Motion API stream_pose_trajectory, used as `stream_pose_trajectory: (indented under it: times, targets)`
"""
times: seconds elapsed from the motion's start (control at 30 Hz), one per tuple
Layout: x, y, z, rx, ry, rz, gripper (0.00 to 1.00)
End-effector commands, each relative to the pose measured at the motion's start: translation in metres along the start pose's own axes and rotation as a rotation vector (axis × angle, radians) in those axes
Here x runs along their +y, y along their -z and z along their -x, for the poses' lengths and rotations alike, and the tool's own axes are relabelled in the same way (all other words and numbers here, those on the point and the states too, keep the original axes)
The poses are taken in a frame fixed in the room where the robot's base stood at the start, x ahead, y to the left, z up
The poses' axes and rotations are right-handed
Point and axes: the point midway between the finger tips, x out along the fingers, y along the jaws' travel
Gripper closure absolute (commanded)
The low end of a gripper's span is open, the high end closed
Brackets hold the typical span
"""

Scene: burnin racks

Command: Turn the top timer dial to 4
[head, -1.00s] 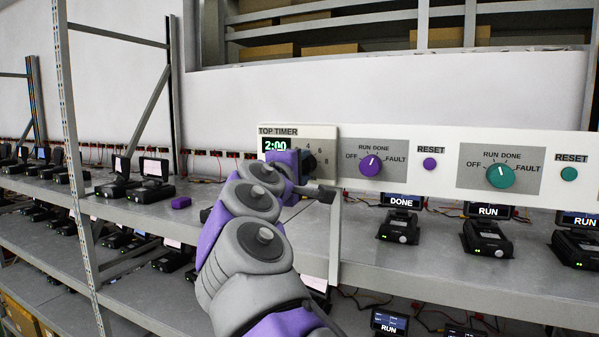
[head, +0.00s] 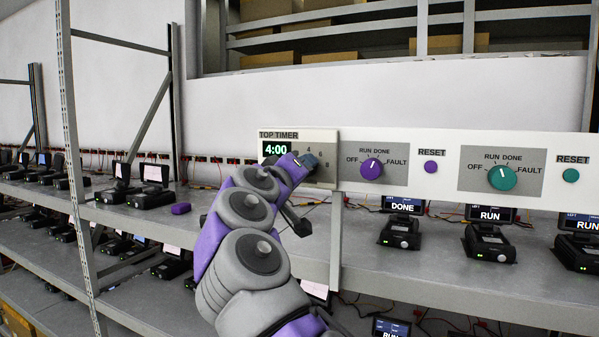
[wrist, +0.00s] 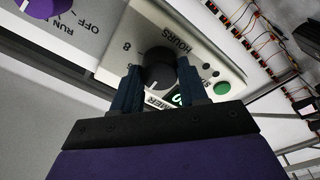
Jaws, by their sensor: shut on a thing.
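The top timer panel (head: 326,143) is at the left end of the white control strip, and its green display (head: 277,148) reads 4:00. My gripper (head: 309,161) is at the panel's dial, covering most of it in the head view. In the wrist view the black timer dial (wrist: 158,70) sits between the two blue fingers of my gripper (wrist: 158,88), which are shut on it. The panel face (wrist: 195,45) shows the word HOURS and the number 8 there. The dial's pointer position is hard to read.
Right of the timer are a purple selector knob (head: 372,168), a purple reset button (head: 431,167), a teal knob (head: 502,178) and a teal reset button (head: 571,176). A green button (wrist: 222,88) is on the timer panel. Shelves with devices lie below and left.

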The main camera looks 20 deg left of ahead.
Motion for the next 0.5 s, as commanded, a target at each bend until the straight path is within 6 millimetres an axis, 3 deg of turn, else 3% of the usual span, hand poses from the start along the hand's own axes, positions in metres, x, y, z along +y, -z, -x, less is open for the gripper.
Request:
stream_pose_trajectory:
  times: [0.5]
  targets:
    - [-0.0049, -0.0039, -0.0017, -0.012, 0.005, -0.049, 0.88]
